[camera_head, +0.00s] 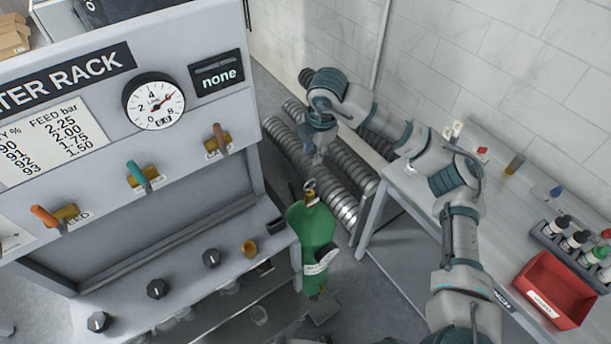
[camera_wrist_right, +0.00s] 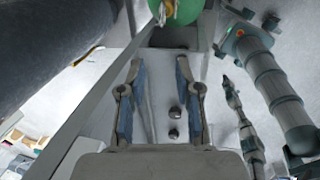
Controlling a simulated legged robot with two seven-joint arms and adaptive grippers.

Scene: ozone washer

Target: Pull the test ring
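I cannot make out a test ring clearly in either view. A green cylinder (camera_head: 315,240) with a white label stands at the right end of the rack, and a small brass fitting (camera_head: 310,190) sits on its top. My right gripper (camera_head: 318,158) hangs above and slightly right of that fitting, apart from it. In the right wrist view my right gripper (camera_wrist_right: 157,62) has its two fingers spread with nothing between them. Part of the green cylinder (camera_wrist_right: 180,10) shows at the top edge there, beyond the fingertips. My left gripper does not show in the head view.
The grey rack (camera_head: 200,165) at left carries a gauge (camera_head: 154,101), several valve handles and black knobs. Grey corrugated hoses (camera_head: 335,180) lie behind the cylinder by the tiled wall. A bench at right holds a red bin (camera_head: 555,290) and several bottles.

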